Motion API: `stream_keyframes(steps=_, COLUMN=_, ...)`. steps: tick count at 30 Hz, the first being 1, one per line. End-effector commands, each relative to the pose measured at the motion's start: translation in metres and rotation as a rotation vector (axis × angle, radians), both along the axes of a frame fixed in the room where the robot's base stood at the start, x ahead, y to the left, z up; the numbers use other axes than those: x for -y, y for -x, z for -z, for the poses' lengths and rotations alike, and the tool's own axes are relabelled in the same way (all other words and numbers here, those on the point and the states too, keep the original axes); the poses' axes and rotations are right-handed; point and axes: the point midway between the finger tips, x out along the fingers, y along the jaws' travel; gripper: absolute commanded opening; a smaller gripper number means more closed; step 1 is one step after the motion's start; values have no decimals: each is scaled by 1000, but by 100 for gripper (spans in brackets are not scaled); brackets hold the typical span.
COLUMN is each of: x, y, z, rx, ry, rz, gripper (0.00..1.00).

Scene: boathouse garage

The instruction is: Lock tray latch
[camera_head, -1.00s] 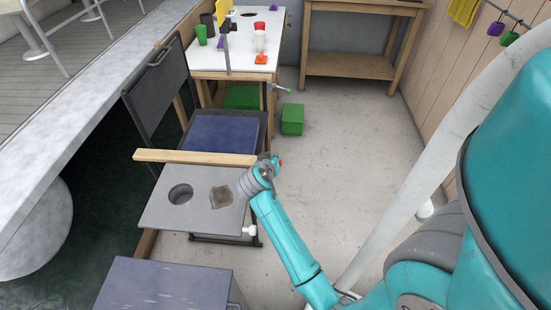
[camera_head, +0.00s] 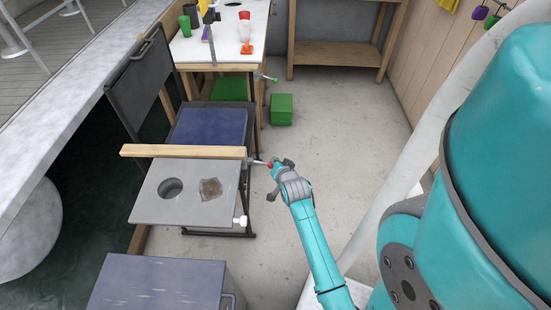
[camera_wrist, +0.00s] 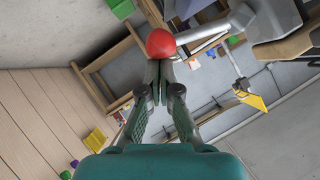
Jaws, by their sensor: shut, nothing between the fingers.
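A latch lever with a red knob (camera_head: 269,165) sticks out to the right from the grey tray (camera_head: 145,207), near the right end of a wooden bar. My gripper (camera_head: 278,168) is just right of the knob, off the tray's right side. In the wrist view the red knob (camera_wrist: 161,43) lies right at the tips of my shut gripper (camera_wrist: 158,68), and its grey lever (camera_wrist: 203,37) runs off to the right. The fingers hold nothing. I cannot tell whether the tips touch the knob.
The wooden bar (camera_head: 183,151) lies across the tray's back edge. A white knob (camera_head: 240,221) is at the tray's front right. A blue-topped case (camera_head: 155,285) stands in front. A green box (camera_head: 281,109) sits on the floor behind. The floor to the right is clear.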

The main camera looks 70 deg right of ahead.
Motion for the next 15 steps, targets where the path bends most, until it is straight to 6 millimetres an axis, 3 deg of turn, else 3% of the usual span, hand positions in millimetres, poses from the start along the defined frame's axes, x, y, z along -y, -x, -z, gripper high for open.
stream_keyframes(steps=15, x=-1, y=-2, z=15, rx=24, ry=-10, rz=-2, gripper=0)
